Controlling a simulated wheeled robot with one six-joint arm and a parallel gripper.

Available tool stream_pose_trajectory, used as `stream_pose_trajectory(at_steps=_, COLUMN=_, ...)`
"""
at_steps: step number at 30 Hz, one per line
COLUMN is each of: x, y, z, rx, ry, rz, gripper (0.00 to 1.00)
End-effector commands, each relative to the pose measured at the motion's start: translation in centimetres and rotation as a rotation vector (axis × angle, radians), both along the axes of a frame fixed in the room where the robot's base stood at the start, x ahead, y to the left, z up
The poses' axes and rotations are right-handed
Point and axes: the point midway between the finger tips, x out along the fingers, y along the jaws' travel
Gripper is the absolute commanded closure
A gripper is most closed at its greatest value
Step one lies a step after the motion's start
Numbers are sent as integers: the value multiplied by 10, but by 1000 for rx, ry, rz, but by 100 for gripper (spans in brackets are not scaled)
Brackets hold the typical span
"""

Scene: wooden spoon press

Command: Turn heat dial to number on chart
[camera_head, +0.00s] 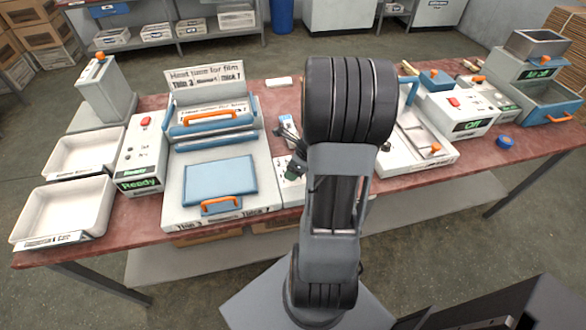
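A white chart (205,76) stands upright behind the laminating-type machine (216,180) on the left. Its heading seems to read "Heat tune for film", with film kinds and numbers below; the small print is hard to read. A small white panel (290,192) with a dark green spot is right of the machine, partly hidden by my arm. I cannot make out the heat dial clearly. My gripper (296,162) shows only as a small dark shape above this panel, left of my arm. Its fingertips are too small and covered to judge their opening or contact.
A control box (141,153) with a red button and a green "Ready" display stands left of the machine. White trays (62,210) sit at the table's left end. A second box (458,112) shows "Off" on the right. A blue ring (505,142) lies on the reddish table (520,152).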

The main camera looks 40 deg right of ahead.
Motion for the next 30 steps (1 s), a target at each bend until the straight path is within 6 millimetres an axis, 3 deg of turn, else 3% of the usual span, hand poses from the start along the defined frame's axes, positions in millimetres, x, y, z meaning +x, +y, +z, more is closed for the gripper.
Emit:
stream_pose_trajectory(at_steps=9, x=-22, y=-13, z=63, rx=-4, ry=-3, rz=-3, gripper=41)
stream_pose_trajectory(at_steps=15, x=-33, y=-19, z=92, rx=-3, ry=0, rz=-2, gripper=41)
stream_pose_trajectory(at_steps=21, x=-39, y=-22, z=109, rx=-1, ry=1, rz=-1, gripper=41)
stream_pose_trajectory(at_steps=30, x=-42, y=-23, z=114, rx=0, ry=1, rz=-2, gripper=41)
